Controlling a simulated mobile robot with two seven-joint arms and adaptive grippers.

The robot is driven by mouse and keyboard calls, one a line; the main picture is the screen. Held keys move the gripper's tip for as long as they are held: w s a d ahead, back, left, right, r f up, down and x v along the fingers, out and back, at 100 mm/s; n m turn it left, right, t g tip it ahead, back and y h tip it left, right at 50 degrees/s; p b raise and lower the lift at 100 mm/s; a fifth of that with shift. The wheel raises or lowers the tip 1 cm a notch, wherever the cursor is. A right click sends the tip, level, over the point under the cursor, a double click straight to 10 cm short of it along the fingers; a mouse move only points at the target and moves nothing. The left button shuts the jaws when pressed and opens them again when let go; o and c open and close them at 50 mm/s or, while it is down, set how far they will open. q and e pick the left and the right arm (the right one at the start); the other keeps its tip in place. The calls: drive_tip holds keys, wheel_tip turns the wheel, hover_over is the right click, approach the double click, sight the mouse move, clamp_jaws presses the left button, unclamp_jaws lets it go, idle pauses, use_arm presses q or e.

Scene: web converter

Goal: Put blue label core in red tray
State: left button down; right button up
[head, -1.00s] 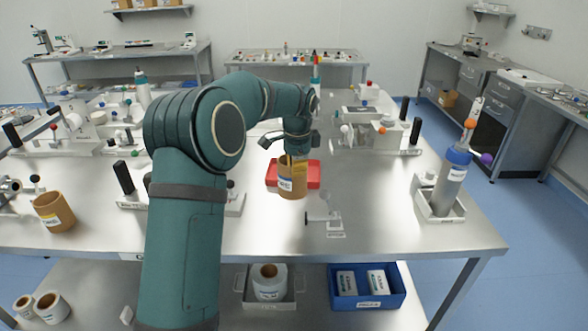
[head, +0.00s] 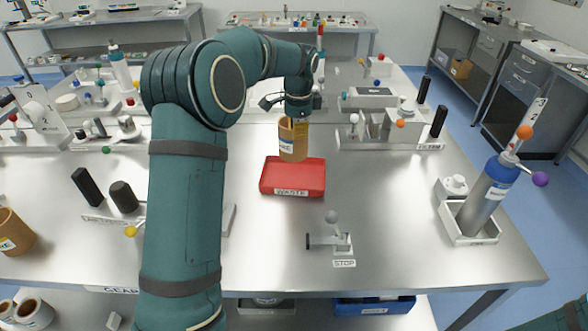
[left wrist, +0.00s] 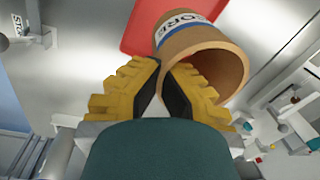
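The brown label core (head: 293,148) with a white and blue label hangs from my left gripper (head: 299,118). In the left wrist view, the yellow fingers of the gripper (left wrist: 168,82) close on the near rim of the core (left wrist: 188,42), which is tilted in that picture. The red tray (head: 305,178), marked WASTE, lies on the steel table. In the head view the core's lower end overlaps the tray's far edge, and the core seems to be above the table. The tray (left wrist: 143,28) shows partly behind the core in the wrist view. My right gripper is out of view.
A small STOP fixture (head: 335,240) stands in front of the tray. A grey cylinder (head: 487,195) in a white holder is at right. Another brown core (head: 14,232) is at far left. A filter fixture (head: 385,125) stands behind right. Bare table lies around the tray.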

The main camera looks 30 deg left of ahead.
use_arm(q)
hover_over(297, 159)
wheel_tip(297, 159, down, 5)
drive_tip(key=shift+r+b, duration=0.2)
drive_tip(key=shift+b, duration=0.2)
wheel_tip(297, 159, down, 5)
drive_tip(key=shift+f+b, duration=0.15)
drive_tip(key=shift+b, duration=0.25)
drive_tip(key=c, duration=1.1)
unclamp_jaws()
drive_tip(key=shift+c, duration=0.2)
wheel_tip(297, 159, up, 12)
drive_tip(key=p, duration=0.2)
drive_tip(key=shift+s+d, duration=0.35)
